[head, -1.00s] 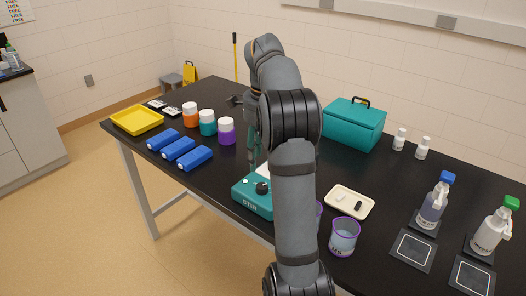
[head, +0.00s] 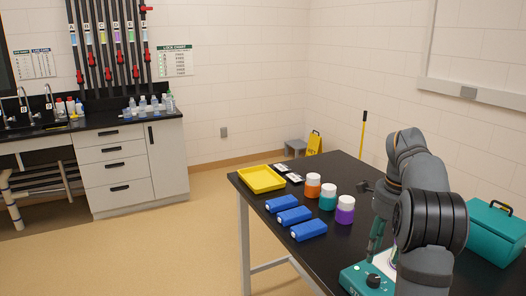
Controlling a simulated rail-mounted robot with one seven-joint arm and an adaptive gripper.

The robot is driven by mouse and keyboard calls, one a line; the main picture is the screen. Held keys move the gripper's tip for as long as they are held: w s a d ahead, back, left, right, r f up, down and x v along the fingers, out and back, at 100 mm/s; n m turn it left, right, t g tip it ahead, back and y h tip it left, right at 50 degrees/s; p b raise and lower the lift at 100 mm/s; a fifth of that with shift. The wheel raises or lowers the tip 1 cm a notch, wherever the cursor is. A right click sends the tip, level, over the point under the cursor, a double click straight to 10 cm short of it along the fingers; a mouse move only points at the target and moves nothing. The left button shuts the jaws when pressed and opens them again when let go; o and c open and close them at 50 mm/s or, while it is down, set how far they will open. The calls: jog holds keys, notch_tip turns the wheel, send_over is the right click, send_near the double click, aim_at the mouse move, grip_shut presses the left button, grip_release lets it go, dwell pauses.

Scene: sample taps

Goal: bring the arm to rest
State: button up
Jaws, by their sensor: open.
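My arm stands at the right of the head view, bent over at its top, with its upper link folded down behind the nearer one. A small dark part that looks like my gripper (head: 364,186) pokes out left of the arm, above the black table (head: 345,172). It appears open and empty, apart from the bottles; most of it is hidden behind the arm. A teal stirrer (head: 366,281) with a black knob sits at the table's front edge, partly covered by my arm.
Orange (head: 313,188), teal (head: 328,199) and purple (head: 345,212) jars stand left of my arm. Several blue blocks (head: 294,216) and a yellow tray (head: 261,179) lie farther left. A teal case (head: 494,236) is at the right. Open floor (head: 190,250) lies left of the table.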

aim_at(374, 278)
jog(key=f, duration=0.9)
jog(key=shift+w+f, duration=0.25)
jog(key=shift+f, duration=0.1)
